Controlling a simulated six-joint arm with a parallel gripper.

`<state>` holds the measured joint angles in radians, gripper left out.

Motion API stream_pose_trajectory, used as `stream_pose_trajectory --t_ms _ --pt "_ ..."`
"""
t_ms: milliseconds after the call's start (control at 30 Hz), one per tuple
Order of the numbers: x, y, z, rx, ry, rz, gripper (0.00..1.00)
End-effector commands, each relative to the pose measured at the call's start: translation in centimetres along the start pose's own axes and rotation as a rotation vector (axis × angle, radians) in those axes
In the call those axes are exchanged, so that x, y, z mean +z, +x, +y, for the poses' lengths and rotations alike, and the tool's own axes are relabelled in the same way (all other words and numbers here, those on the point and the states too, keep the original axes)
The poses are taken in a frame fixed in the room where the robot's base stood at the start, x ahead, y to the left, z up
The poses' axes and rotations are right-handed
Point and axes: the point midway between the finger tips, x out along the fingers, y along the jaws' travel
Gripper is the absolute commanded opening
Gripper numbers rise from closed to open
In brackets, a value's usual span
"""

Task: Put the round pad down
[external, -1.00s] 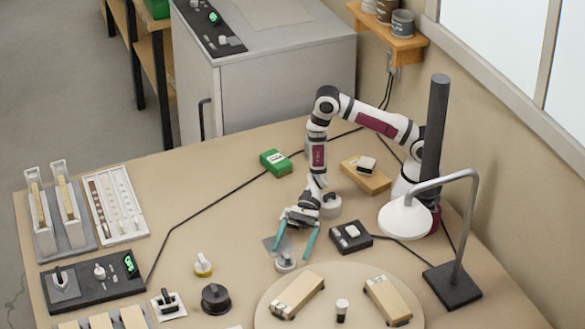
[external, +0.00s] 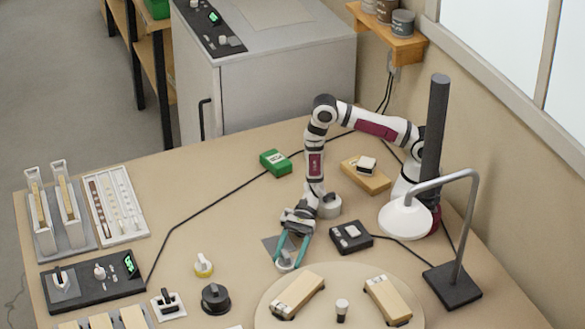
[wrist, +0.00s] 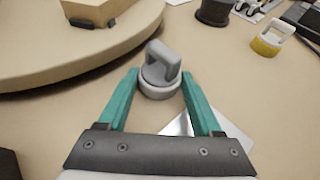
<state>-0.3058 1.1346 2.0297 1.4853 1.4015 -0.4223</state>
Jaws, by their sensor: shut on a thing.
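The round pad (wrist: 160,78) is a grey disc with a raised grip on top, between the teal fingers in the wrist view. It also shows at the fingertips in the external view (external: 285,267). My gripper (external: 287,262) points down and is shut on the round pad, with one finger at each side of it; it also shows in the wrist view (wrist: 160,74). The pad is at or very near the tabletop; I cannot tell whether it touches.
A flat grey plate (external: 270,246) lies just behind the pad. A round board (external: 262,312) with two wooden blocks is in front. A black knob (external: 215,299) and a yellow-based piece (external: 203,265) stand to the left. A black box (external: 351,237) is to the right.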

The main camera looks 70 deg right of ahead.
Motion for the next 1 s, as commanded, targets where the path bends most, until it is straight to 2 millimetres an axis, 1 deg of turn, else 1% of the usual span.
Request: stream_pose_trajectory --t_ms 167,267,367,400,467,700,800,900,1000 --pt "0.4 -0.1 0.0 0.000 -0.001 -0.001 0.05" --pt "1.4 -0.5 -0.1 -0.001 -0.002 -0.001 0.05" --pt "3.0 -1.2 -0.1 -0.001 -0.004 -0.002 0.05" --pt "3.8 -1.5 -0.1 -0.001 -0.005 -0.001 0.05" --pt "4.0 -2.9 -0.5 -0.005 -0.001 -0.001 0.05" --pt "5.0 -9.3 -1.9 -0.007 -0.003 -0.001 0.05" --pt "5.4 -11.8 -2.4 -0.006 -0.001 -0.001 0.05" --pt "5.7 -13.5 -2.8 -0.004 -0.002 0.000 0.05" --pt "5.8 -14.3 -3.5 -0.021 0.003 0.002 0.05"
